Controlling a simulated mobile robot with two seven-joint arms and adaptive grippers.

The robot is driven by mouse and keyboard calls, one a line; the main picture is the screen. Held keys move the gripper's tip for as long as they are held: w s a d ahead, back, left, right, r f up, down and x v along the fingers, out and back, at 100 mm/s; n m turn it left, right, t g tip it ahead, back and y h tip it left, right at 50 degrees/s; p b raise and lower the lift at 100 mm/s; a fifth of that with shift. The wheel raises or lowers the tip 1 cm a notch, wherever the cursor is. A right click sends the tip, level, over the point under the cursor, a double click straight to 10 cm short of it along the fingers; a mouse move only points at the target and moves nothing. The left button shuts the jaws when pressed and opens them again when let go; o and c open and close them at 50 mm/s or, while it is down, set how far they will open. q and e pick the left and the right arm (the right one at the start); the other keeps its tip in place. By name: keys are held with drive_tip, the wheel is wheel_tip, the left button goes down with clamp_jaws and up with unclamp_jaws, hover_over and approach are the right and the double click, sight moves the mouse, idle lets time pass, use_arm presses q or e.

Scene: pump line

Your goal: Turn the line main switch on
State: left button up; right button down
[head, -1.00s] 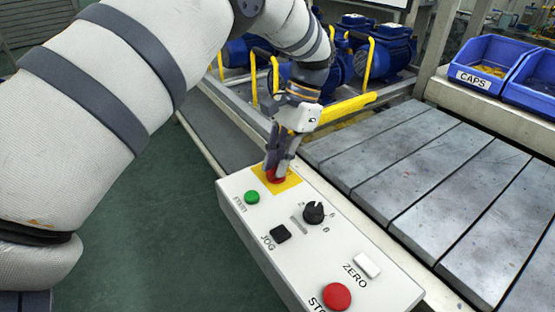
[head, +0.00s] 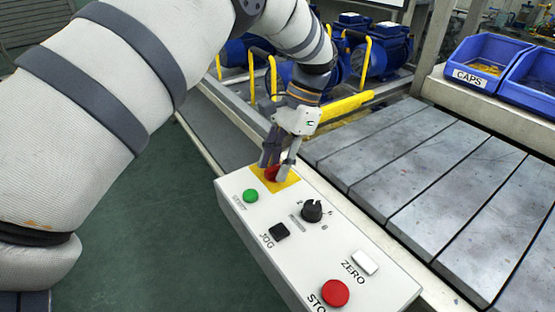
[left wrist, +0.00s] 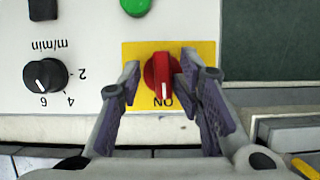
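The line main switch is a red rotary knob (left wrist: 161,76) on a yellow plate (left wrist: 133,50) at the far end of the white control panel. In the left wrist view its white pointer line points down at the upside-down "ON" label. The knob also shows in the head view (head: 271,174), partly covered by the fingers. My left gripper (head: 274,169) is over the plate, with its fingers apart on either side of the knob. The left wrist view shows a gap at the left finger; the right finger is very close to the knob, and I cannot tell whether it touches. My right gripper is out of view.
The panel also carries a green button (head: 250,196), black selector (head: 312,210), black JOG button (head: 279,230), white ZERO button (head: 366,263) and red stop button (head: 335,293). Grey slats (head: 420,165) lie to the right, with blue bins (head: 488,62) behind.

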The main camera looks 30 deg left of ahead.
use_arm(q)
drive_tip(key=shift+a, duration=0.1)
idle(0.5)
drive_tip(key=shift+w+r, duration=0.15)
drive_tip(key=v, duration=1.1)
drive_tip(key=shift+r, duration=0.35)
drive_tip(key=shift+f, duration=0.1)
